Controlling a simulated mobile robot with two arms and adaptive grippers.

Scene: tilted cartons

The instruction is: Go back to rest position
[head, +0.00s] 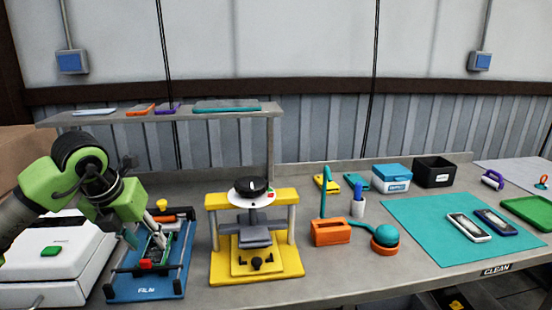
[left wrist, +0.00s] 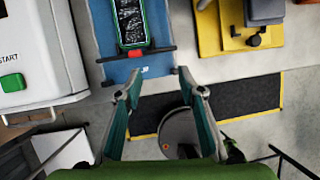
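My left arm comes in from the left in the head view. Its left gripper (head: 144,241) is over the blue film station (head: 150,290) and partly hides it. In the left wrist view the left gripper (left wrist: 157,85) is open, with nothing between its teal-padded fingers. The fingertips are by the near edge of the blue station (left wrist: 122,72). A dark device with a green frame (left wrist: 131,22) lies in that station, apart from the fingers. My right gripper shows in neither view.
A white machine (head: 60,262) stands left of the film station and a yellow press (head: 255,268) stands right of it. A grey shelf (head: 180,112) is behind. A teal mat (head: 420,225) with two phones lies to the right. Floor shows beyond the bench's front edge.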

